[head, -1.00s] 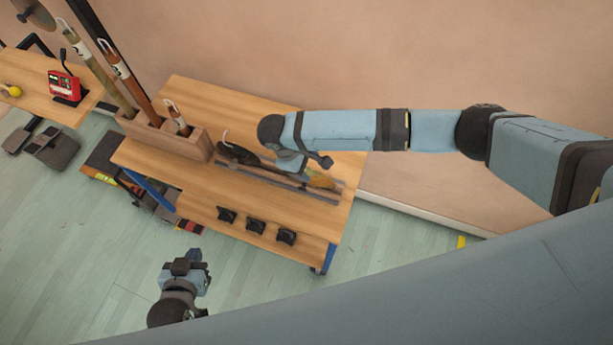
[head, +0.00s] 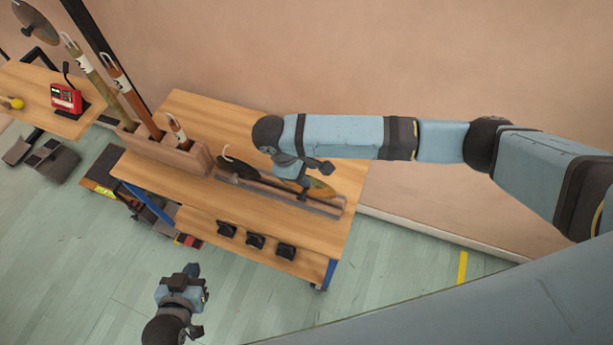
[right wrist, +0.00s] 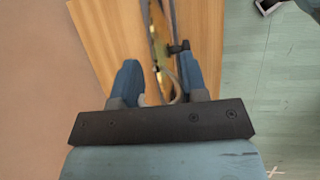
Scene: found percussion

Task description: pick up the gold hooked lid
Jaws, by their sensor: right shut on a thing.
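The gold lid (head: 322,189) stands in a slotted wooden rack (head: 330,207) on the workbench, partly hidden by my right gripper. My right gripper (head: 303,187) is over the rack at the lid. In the right wrist view, a pale curved hook (right wrist: 177,92) shows between the fingers of my right gripper (right wrist: 160,78), with a strip of gold lid (right wrist: 158,68) beyond it. The right gripper is shut on the lid's hook. My left gripper (head: 190,282) is low at the lower left, away from the bench; its jaw opening is unclear.
A dark hooked lid (head: 238,168) stands in the same rack, left of my right gripper. A wooden block (head: 178,158) holds upright hooked tubes (head: 133,85). A red device (head: 66,98) sits on another table.

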